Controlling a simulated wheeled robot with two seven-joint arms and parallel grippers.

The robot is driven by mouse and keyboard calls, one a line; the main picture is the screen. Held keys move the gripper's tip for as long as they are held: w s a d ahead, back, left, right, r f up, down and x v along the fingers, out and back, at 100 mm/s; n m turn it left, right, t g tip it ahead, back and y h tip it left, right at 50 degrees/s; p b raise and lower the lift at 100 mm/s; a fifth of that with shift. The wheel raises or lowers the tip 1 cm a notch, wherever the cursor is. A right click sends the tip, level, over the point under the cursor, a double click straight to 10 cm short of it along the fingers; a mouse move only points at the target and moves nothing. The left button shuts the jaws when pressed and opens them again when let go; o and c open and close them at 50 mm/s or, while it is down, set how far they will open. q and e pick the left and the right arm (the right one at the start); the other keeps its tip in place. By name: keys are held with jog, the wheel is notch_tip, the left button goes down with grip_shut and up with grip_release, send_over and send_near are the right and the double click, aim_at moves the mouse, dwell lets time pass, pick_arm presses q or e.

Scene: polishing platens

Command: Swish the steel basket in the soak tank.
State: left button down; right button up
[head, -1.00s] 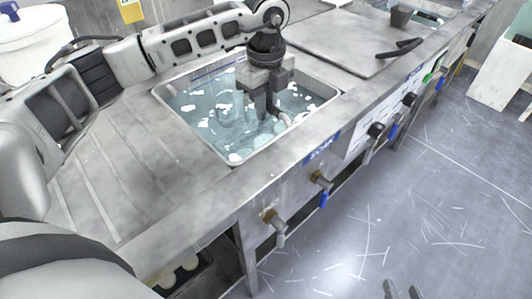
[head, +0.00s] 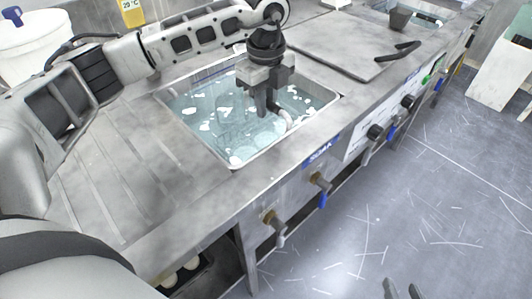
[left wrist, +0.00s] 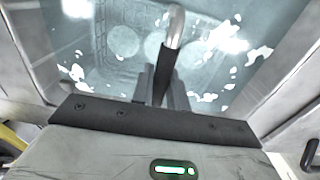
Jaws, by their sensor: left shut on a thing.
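The soak tank (head: 200,150) is a rectangular steel basin of clear bluish water with white foam patches, set in the steel bench. My left gripper (head: 268,108) points down over the tank, its fingertips near the water. In the left wrist view the basket's mesh and pale round discs show blurred under the water. In the head view the basket is only faint below the surface. My right gripper (head: 402,290) shows only as two dark fingertips, apart and empty, at the bottom edge.
A ribbed steel drainboard (head: 110,180) lies left of the tank. A flat steel cover (head: 345,45) with a dark handle lies to the right, before another basin. Taps (head: 272,222) stick out from the bench front. A white bucket (head: 30,45) stands at far left.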

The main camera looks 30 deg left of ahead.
pick_arm(q)
jog(key=shift+f+b, duration=0.4)
jog(key=shift+f, duration=0.35)
jog(key=shift+r, duration=0.15)
jog(key=shift+r+p, duration=0.95)
jog(key=shift+r, duration=0.1)
jog(key=shift+f+b, duration=0.7)
jog(key=shift+f, duration=0.5)
